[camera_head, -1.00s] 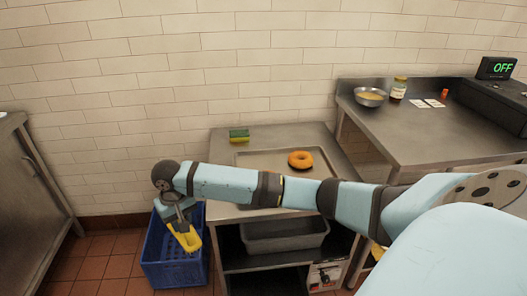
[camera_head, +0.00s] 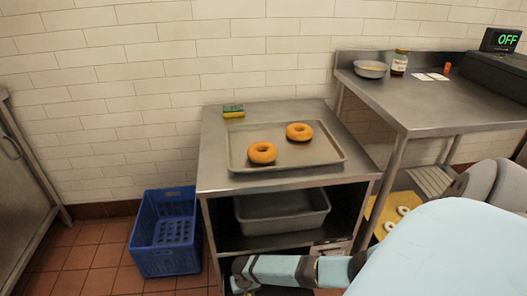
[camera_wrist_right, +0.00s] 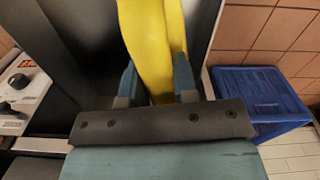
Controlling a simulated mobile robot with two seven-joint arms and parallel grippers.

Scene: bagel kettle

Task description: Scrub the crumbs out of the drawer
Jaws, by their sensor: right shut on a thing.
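My right gripper (camera_wrist_right: 155,90) is shut on a long, smooth yellow object (camera_wrist_right: 150,35) in the right wrist view; its far end is out of frame. A green and yellow sponge (camera_head: 233,110) lies at the back left of the cart top. I cannot make out a drawer or any crumbs. My left gripper is not in view.
A steel tray (camera_head: 290,155) with two bagels (camera_head: 262,153) (camera_head: 299,132) lies on the cart. A grey tub (camera_head: 282,213) sits on its shelf. A blue crate (camera_head: 168,232) stands on the floor to the left. The steel table (camera_head: 440,105) at right holds a bowl (camera_head: 370,69) and a jar (camera_head: 399,62).

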